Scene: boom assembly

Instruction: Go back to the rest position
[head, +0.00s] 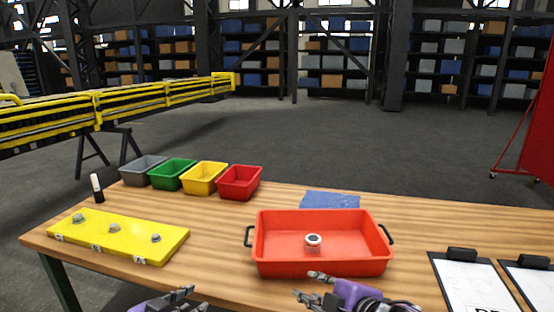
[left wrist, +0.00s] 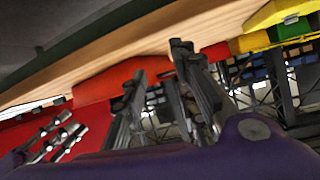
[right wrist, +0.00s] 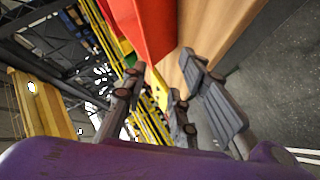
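My left gripper (head: 192,298) is at the bottom edge of the head view, in front of the table's near edge, with its fingers apart and nothing between them. The left wrist view shows its two fingers spread (left wrist: 158,62). My right gripper (head: 310,285) is just in front of the red tray (head: 320,268), also with fingers apart and empty. Its spread fingers show in the right wrist view (right wrist: 167,68). A small white and dark round part (head: 313,242) sits inside the red tray.
The wooden table (head: 420,210) carries a yellow plate (head: 115,238) with three grey knobs, several small bins (head: 204,178), a black and white cylinder (head: 97,188), a blue sheet (head: 330,200) and two clipboards (head: 465,285). A yellow boom (head: 130,104) stands behind at left.

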